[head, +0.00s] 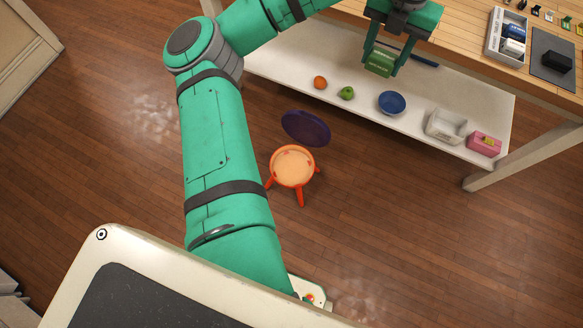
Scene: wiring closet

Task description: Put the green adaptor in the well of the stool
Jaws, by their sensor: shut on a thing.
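My gripper (381,67) is at the upper right, in front of the workbench edge. It is shut on the green adaptor (379,62), a small olive-green block between its fingers. The stool (293,166) stands on the floor near the middle, below and to the left of my gripper. It has an orange rim and legs and a round, pale orange well that faces up. I see small orange-red marks at the well's edge but cannot tell what they are. A dark purple disc (306,128) is just behind the stool; I cannot tell whether they touch.
The workbench's white lower shelf (290,72) bears an orange (320,82), a green apple (347,93), a blue bowl (391,103), a white bin (446,126) and a pink box (484,143). A grey tray (494,45) and a dark mat (552,76) are on top.

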